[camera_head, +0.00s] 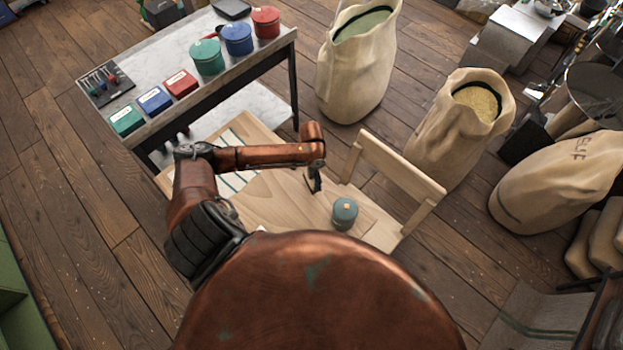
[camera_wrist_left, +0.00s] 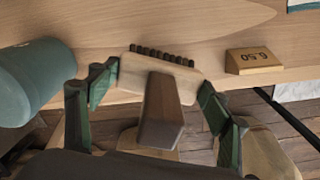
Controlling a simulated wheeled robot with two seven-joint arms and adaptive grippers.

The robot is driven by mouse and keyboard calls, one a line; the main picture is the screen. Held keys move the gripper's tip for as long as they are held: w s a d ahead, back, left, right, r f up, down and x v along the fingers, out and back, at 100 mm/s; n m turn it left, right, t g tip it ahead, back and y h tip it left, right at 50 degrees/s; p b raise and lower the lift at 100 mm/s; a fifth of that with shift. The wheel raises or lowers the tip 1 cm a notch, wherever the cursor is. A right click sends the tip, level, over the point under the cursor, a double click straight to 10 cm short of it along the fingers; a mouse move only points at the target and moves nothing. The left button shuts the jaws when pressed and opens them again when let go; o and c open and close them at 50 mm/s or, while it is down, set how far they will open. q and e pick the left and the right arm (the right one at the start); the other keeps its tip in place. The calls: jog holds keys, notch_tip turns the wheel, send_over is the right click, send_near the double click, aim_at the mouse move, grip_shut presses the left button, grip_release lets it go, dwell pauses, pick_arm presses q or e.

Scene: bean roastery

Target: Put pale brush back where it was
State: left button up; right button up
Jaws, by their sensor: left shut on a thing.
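The pale brush (camera_wrist_left: 185,82) shows in the left wrist view, with a pale wooden head, dark bristles and a brown handle. My left gripper (camera_wrist_left: 160,85) has its green-padded fingers at the two ends of the brush head and is shut on it. The bristles point towards the wooden tabletop (camera_wrist_left: 190,30); I cannot tell if they touch it. In the head view my left gripper (camera_head: 315,182) is over the light wooden table (camera_head: 280,205), and the brush is too small or hidden to make out there. My right gripper is not in view.
A teal canister (camera_head: 344,213) stands on the table, close beside my left gripper. A small wooden price block (camera_wrist_left: 254,61) lies on the other side. A striped cloth (camera_head: 236,178) lies at the back left.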

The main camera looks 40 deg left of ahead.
aim_at(312, 179)
pick_arm(q)
jog(key=shift+f, duration=1.4)
jog(key=shift+s+f, duration=0.1)
jog(key=shift+f, duration=0.05)
jog(key=o, duration=1.1)
notch_tip(312, 179, up, 12)
jog(key=shift+r, duration=0.2)
